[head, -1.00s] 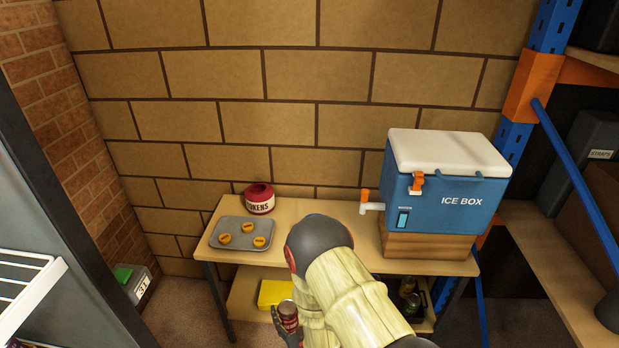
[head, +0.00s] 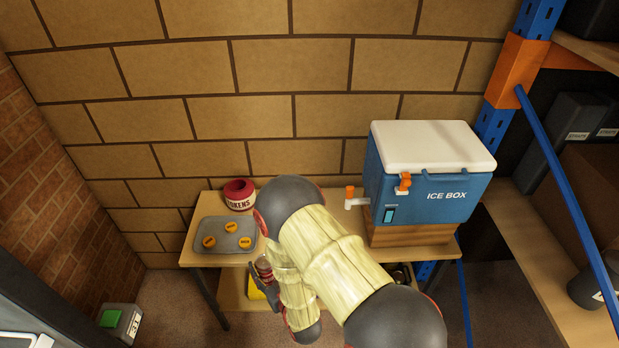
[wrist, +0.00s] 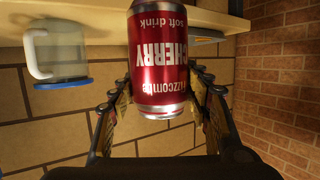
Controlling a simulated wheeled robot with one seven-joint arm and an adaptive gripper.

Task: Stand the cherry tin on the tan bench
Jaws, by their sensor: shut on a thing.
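The cherry tin (wrist: 160,55) is a red can with a silver rim, lettered CHERRY soft drink. My gripper (head: 264,276) is shut on it, with fingers on both sides in the wrist view (wrist: 160,100). The wrist picture is upside down, and the tin looks about upright. In the head view the tin (head: 263,266) shows small and partly hidden, at the front edge of the tan bench (head: 345,222). The wrist view shows the bench beyond the tin (wrist: 105,14). My arm hides the middle of the bench top.
A grey tray (head: 205,228) with yellow tokens and a red TOKENS pot (head: 239,194) occupy the bench's left. A blue ICE BOX (head: 430,190) on a wooden block fills the right. A clear mug with a blue rim (wrist: 60,55) shows in the wrist view. A yellow thing (head: 256,287) lies underneath.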

